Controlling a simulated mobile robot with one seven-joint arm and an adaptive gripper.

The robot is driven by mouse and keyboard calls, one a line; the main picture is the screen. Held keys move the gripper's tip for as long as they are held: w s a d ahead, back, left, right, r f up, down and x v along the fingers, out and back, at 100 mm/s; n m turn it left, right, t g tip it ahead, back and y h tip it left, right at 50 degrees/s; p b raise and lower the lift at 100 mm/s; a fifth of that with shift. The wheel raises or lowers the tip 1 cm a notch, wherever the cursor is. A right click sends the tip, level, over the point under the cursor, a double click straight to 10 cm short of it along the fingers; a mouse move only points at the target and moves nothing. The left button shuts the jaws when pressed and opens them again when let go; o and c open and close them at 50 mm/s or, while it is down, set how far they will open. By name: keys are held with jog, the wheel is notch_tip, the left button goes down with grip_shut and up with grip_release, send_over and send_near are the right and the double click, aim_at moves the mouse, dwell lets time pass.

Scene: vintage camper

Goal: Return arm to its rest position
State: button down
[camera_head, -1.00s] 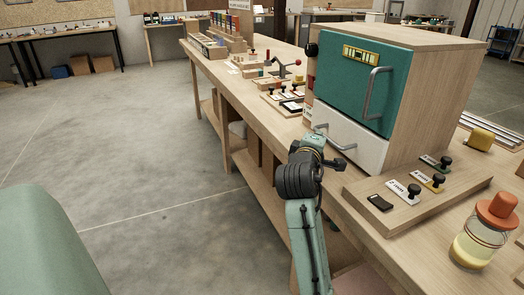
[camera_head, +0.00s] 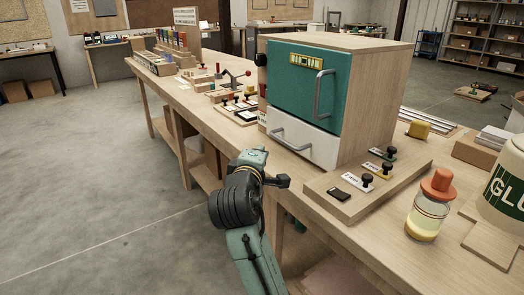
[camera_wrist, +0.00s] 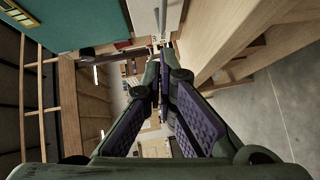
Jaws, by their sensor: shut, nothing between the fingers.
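My arm (camera_head: 245,245) rises from the bottom of the head view, in front of the workbench's near edge and below the cabinet's white drawer. Its green and black wrist end (camera_head: 252,160) is folded there, and the fingers cannot be made out in that view. In the wrist view my gripper (camera_wrist: 163,58) has its two dark fingers with purple pads converging at the tips, shut with nothing held between them. The workbench (camera_head: 345,240) shows its front edge beside the arm. In the head view a small gap or contact between wrist and bench cannot be told.
A wooden cabinet (camera_head: 375,95) with a teal door (camera_head: 305,85) and white drawer (camera_head: 300,142) stands on the bench. A stamp board (camera_head: 335,208), a jar with an orange lid (camera_head: 428,215) and a glue container (camera_head: 507,190) are to its right. Open concrete floor (camera_head: 85,190) lies left.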

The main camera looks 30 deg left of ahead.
jog(key=shift+v, duration=1.6)
